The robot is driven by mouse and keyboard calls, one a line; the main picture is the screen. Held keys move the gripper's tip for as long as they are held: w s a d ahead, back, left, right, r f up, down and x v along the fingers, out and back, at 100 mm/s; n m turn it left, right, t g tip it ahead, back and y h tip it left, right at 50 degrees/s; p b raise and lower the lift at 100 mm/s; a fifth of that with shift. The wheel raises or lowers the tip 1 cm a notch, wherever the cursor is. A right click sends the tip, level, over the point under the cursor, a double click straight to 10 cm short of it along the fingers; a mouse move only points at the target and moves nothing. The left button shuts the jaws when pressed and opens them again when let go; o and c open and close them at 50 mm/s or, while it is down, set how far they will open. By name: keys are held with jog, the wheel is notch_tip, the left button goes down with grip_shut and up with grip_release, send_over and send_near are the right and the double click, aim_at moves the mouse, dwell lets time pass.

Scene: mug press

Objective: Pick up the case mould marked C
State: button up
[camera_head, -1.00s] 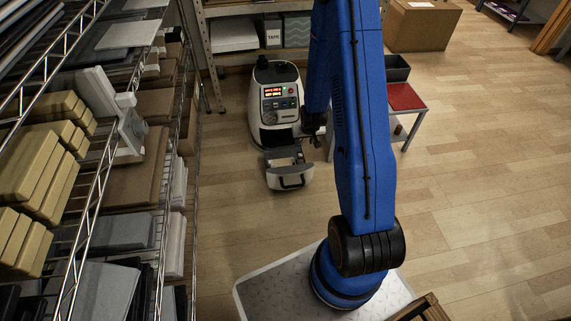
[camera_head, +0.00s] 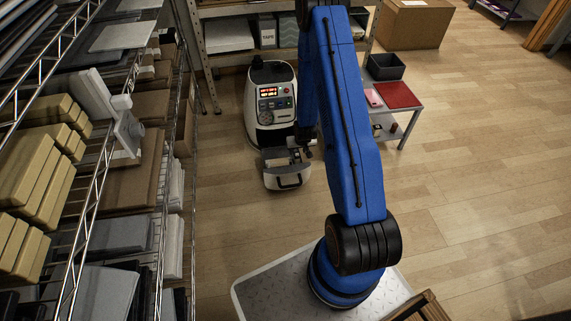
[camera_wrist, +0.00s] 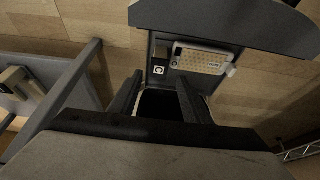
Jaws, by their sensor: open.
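In the wrist view a small square label with a white C-like mark (camera_wrist: 159,69) sits on a dark grey surface just beyond my fingertips. A pale, dotted panel (camera_wrist: 203,61) lies right of the label on the same dark piece. I cannot make out the full outline of the case mould. My gripper (camera_wrist: 158,98) is open, its two dark fingers apart on either side of a black area directly below the label. I cannot tell whether they touch anything.
A white floor machine (camera_head: 270,108) with a lit red display stands left of my arm. A small table (camera_head: 412,110) carries a red mat (camera_head: 397,95) and a dark bin (camera_head: 385,67). A wire rack (camera_head: 85,200) fills the left side. The floor on the right is clear.

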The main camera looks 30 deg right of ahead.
aim_at(297, 155)
jog(key=shift+x, duration=3.55)
jog(key=shift+s+d, duration=0.1)
grip_shut()
